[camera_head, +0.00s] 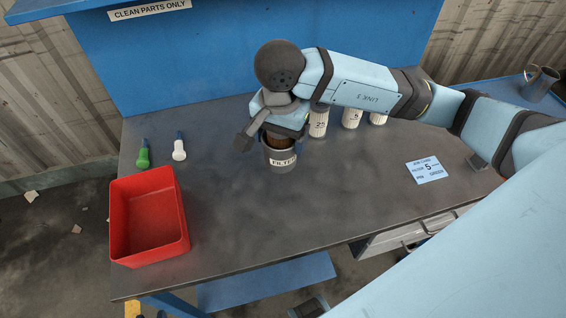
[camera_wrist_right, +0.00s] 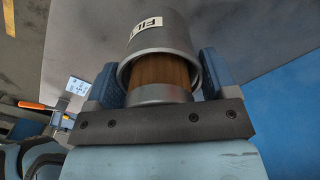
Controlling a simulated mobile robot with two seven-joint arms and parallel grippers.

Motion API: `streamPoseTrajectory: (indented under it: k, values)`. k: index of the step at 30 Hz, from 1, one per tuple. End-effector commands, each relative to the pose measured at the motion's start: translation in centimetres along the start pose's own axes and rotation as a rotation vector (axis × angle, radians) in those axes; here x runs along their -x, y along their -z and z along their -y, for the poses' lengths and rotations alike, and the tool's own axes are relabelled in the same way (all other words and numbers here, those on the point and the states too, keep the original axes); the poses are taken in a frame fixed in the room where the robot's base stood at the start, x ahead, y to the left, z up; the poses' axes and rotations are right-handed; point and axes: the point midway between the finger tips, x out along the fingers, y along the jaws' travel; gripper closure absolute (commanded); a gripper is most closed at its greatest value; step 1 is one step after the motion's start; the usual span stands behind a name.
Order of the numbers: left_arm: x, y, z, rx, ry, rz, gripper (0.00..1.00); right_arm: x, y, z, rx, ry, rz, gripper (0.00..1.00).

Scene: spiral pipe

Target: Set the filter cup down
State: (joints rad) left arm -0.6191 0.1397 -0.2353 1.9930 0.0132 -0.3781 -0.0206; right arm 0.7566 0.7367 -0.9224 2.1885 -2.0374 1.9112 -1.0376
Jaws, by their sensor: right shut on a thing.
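The filter cup (camera_head: 281,158) is a grey cylinder with a white label reading FILTER. It is upright at the middle of the bench, and I cannot tell whether its base touches the top. My left gripper is not in view.
White numbered cartridges (camera_head: 318,124) stand behind and right of the cup. A red bin (camera_head: 150,180) sits at the bench's left front. A green-handled tool (camera_head: 142,155) and a white one (camera_head: 179,150) lie behind it. A blue job card (camera_head: 427,171) lies right. The front middle is clear.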

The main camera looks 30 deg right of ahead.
Motion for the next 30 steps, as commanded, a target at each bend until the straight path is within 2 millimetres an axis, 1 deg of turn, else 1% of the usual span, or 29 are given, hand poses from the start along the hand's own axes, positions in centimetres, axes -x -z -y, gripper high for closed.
streamPoseTrajectory:
  k: [1,3,6,8,16,21,23,30]
  values:
    - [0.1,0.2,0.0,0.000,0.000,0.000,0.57,-1.4,-0.1,-0.1,-0.001,-0.006,0.004,0.53]
    - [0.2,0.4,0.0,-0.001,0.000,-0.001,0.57,-3.1,-0.1,-0.1,-0.001,-0.005,0.002,0.53]
    - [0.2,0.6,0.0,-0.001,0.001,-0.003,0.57,-5.0,0.0,0.0,-0.001,-0.003,0.002,0.53]
    - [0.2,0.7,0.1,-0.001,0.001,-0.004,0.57,-5.9,0.0,0.0,0.000,-0.001,0.001,0.53]
    - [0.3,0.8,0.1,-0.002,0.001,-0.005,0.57,-7.9,0.0,0.0,0.000,-0.001,0.001,0.53]
    - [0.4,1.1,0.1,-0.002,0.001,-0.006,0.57,-10.4,0.0,0.0,0.000,-0.001,0.001,0.53]
    - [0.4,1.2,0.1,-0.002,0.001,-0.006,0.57,-11.0,-0.1,0.0,0.001,-0.001,0.001,0.53]
    - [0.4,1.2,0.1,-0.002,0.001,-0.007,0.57,-11.2,0.0,0.1,0.002,0.002,-0.001,0.53]
